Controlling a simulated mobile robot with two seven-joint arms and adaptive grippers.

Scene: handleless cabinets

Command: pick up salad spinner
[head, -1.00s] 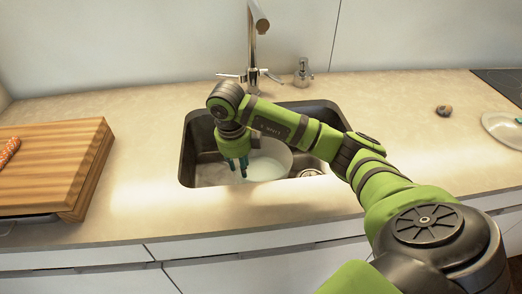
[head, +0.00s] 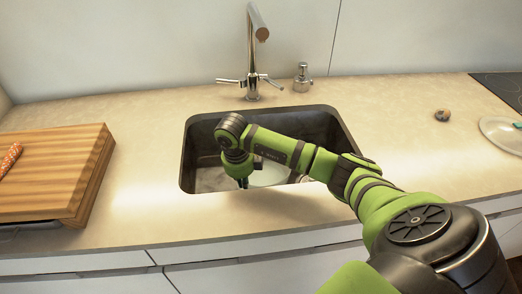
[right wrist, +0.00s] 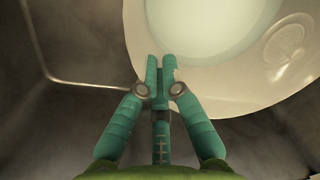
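The salad spinner is a round, off-white bowl (head: 270,174) with a wide rim, low in the dark sink. The arm partly covers it in the head view. In the right wrist view its rim (right wrist: 225,95) and pale inside (right wrist: 200,25) fill the upper right. My right gripper (head: 243,183) is down in the sink at the bowl's left side. Its teal fingers (right wrist: 161,68) are close together at the rim, with a narrow gap between them. They look shut on the rim, though the contact itself is hard to see. My left gripper is out of view.
The sink (head: 187,165) has raised walls around the bowl. A faucet (head: 252,55) and soap dispenser (head: 302,78) stand behind it. A wooden board (head: 60,165) lies left; a glass lid (head: 502,132) and small round object (head: 442,115) lie right.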

